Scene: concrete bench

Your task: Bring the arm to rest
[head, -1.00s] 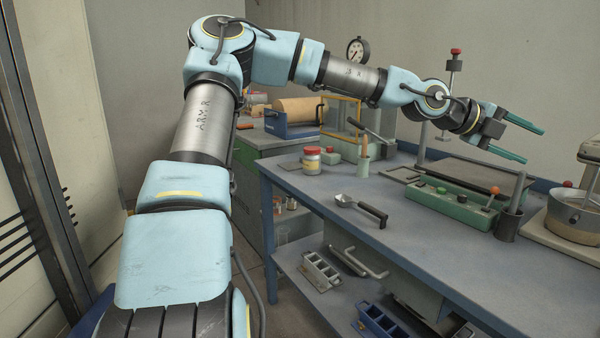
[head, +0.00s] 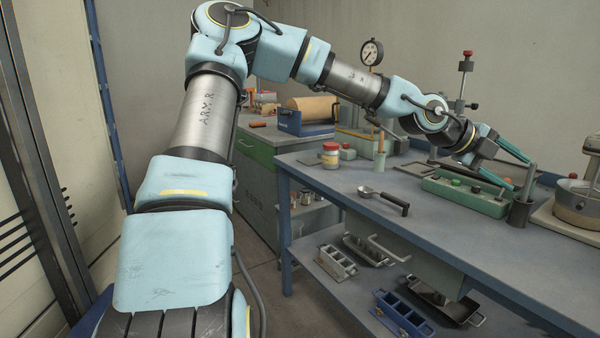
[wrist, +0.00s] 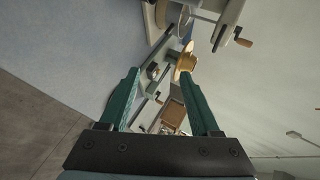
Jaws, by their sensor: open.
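My arm reaches up and across the head view to the right. My gripper (head: 512,168) hangs over the back part of the bench (head: 330,187), above the green control box. Its two green fingers are apart, with nothing between them. In the wrist view my gripper (wrist: 162,105) also shows open and empty, with the bench top to the left and a round pale-brown thing farther off beyond the fingers.
Under the gripper stands a green control box (head: 462,194). A dark cylinder (head: 520,212) and a pan (head: 582,202) stand to the right. Moulds (head: 402,314) sit on the lower shelf.

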